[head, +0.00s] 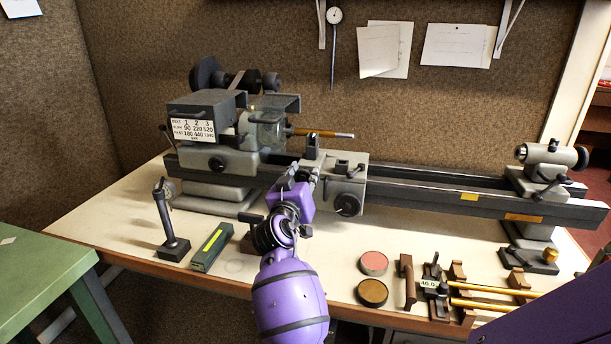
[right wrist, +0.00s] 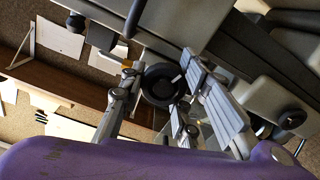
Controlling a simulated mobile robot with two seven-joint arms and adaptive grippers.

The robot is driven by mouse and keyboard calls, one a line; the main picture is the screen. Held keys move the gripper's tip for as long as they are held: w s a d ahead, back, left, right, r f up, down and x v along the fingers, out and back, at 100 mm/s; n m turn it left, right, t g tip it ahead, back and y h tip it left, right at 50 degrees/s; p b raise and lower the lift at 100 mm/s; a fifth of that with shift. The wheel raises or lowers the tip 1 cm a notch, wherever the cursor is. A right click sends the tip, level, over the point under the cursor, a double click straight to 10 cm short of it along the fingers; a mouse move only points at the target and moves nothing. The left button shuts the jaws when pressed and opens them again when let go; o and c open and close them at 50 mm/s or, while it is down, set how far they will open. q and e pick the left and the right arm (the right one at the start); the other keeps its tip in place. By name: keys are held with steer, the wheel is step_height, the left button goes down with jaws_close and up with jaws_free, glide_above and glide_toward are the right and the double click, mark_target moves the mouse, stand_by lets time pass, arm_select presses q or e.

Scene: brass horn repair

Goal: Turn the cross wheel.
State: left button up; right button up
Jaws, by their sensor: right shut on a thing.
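The cross wheel (right wrist: 163,84) is a dark round wheel with a small handle, seen between my fingers in the right wrist view. It belongs to the carriage (head: 343,172) of the small grey lathe; in the head view my gripper mostly hides it. My right gripper (head: 302,176) reaches the carriage's front left side. In the right wrist view its two fingers (right wrist: 160,72) lie on either side of the wheel and are shut on it. The exact contact at the fingertips is hard to make out. My left gripper is not in view.
A dark handwheel (head: 348,205) sits just right of my gripper on the carriage front. The headstock (head: 215,140) stands left, the tailstock (head: 550,165) right. On the bench are a green box (head: 212,247), a stand (head: 172,240), two round tins (head: 372,292) and brass-rod tooling (head: 490,290).

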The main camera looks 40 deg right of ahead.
steer(key=n+p, duration=0.1)
steer(key=n, duration=0.2)
steer(key=shift+n, duration=0.3)
steer(key=n+p, duration=0.1)
steer(key=n, duration=0.2)
steer(key=shift+r+n+p, duration=0.2)
steer(key=shift+n+p, duration=0.1)
steer(key=shift+p, duration=0.1)
steer(key=n+p, duration=0.1)
steer(key=n, duration=0.1)
steer(key=shift+w+r+n, duration=0.1)
steer(key=shift+n, duration=0.3)
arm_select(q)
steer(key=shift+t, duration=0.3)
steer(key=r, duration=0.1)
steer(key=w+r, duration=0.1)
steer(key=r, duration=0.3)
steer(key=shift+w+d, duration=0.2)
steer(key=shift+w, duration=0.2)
arm_select(e)
steer(key=shift+a+n, duration=0.1)
steer(key=shift+n, duration=0.4)
arm_select(q)
steer(key=shift+p, duration=0.3)
arm_select(e)
steer(key=shift+w+r, duration=0.1)
steer(key=shift+r, duration=0.05)
steer(key=o, duration=1.1)
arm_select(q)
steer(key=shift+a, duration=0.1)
